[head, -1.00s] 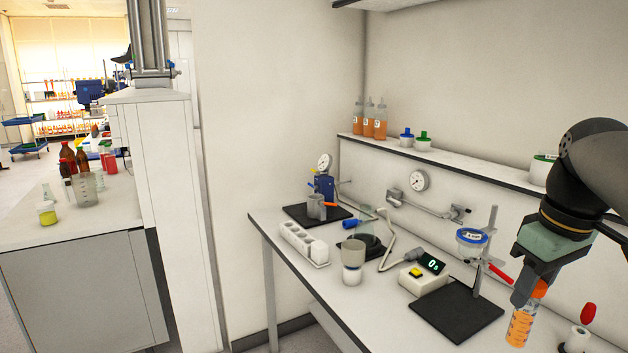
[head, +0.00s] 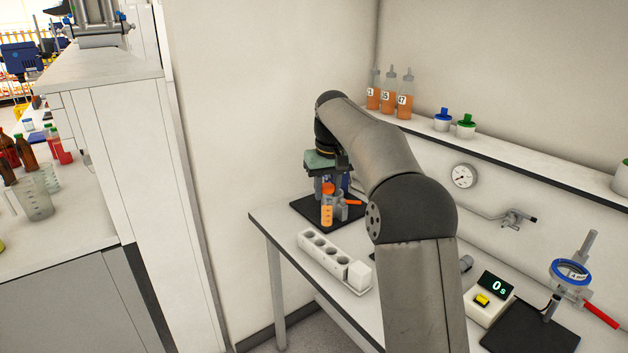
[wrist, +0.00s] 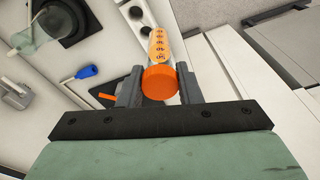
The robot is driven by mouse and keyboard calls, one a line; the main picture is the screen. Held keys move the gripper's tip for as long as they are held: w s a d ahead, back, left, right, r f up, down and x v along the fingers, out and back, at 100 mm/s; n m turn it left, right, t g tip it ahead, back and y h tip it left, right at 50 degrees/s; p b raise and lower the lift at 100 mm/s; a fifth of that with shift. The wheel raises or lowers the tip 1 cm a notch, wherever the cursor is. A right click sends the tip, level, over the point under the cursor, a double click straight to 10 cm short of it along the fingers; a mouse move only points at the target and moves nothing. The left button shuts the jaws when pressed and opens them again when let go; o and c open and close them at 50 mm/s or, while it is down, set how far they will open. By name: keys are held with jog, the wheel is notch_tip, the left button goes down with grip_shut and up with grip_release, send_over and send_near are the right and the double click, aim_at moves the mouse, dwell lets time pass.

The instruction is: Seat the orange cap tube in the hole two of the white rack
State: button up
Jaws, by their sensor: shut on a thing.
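My gripper (head: 328,180) is shut on the orange cap tube (head: 327,212), which hangs upright with its orange cap up and orange liquid inside. In the wrist view the orange cap (wrist: 160,83) sits between the two fingers and the tube body points away toward the rack. The white rack (head: 334,262) lies on the bench, below and in front of the tube in the head view, with a row of several dark round holes that look empty. The tube is above the bench, apart from the rack. In the wrist view the rack (wrist: 128,8) is partly hidden by the tube.
A white block (head: 360,274) stands at the rack's right end. A dark stand base (head: 305,207) with a metal fixture is behind the tube. My arm hides the mid-bench. A blue-handled tool (wrist: 86,72) lies nearby.

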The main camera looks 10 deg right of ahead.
jog(key=w+f+m+p, duration=0.4)
jog(key=w+f, duration=0.6)
jog(key=f, duration=0.3)
jog(key=shift+d+m+h, duration=0.15)
jog(key=shift+m+h, duration=0.15)
jog(key=shift+m, duration=0.1)
jog(key=shift+f+b, duration=1)
jog(key=shift+f, duration=1.7)
dwell(0.6)
jog(key=o, duration=1.1)
jog(key=shift+c, duration=0.2)
